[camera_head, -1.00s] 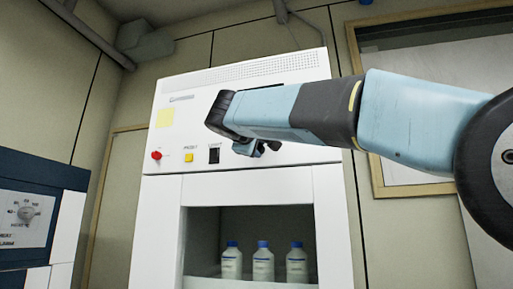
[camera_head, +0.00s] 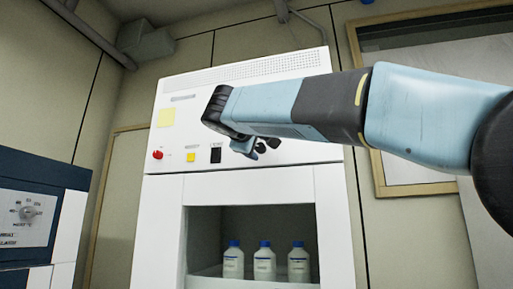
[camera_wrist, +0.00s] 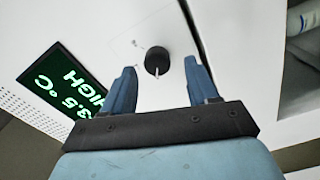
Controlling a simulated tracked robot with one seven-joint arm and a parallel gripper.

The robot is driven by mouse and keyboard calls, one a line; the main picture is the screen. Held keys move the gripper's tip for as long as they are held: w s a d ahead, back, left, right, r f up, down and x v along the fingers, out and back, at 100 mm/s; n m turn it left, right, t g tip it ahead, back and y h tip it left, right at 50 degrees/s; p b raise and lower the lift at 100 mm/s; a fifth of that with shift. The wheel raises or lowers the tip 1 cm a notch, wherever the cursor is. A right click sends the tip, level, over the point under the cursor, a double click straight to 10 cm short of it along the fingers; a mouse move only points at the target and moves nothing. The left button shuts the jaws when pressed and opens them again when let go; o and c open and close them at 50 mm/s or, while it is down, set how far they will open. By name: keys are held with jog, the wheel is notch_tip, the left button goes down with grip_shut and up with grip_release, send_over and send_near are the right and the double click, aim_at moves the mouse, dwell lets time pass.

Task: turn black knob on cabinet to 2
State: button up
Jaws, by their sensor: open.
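The black knob (camera_wrist: 157,61) is on the white cabinet's front panel in the wrist view, with a light pointer mark on it. Small marks lie around it, too small to read. My gripper (camera_wrist: 163,78) is open, with one blue finger on each side of the knob's place in the picture and the knob just beyond the fingertips. I cannot tell whether they touch it. In the head view my gripper (camera_head: 250,150) is in front of the cabinet (camera_head: 160,200), and a dark round knob (camera_head: 273,144) shows just right of the fingers.
A green display (camera_wrist: 68,82) reads HIGH and a temperature. The panel also has a red knob (camera_head: 158,155), a yellow button (camera_head: 191,157) and a black switch (camera_head: 215,155). Bottles (camera_head: 265,264) stand in the opening below. A blue-and-white unit (camera_head: 28,215) stands at left.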

jog(key=v, duration=1.2)
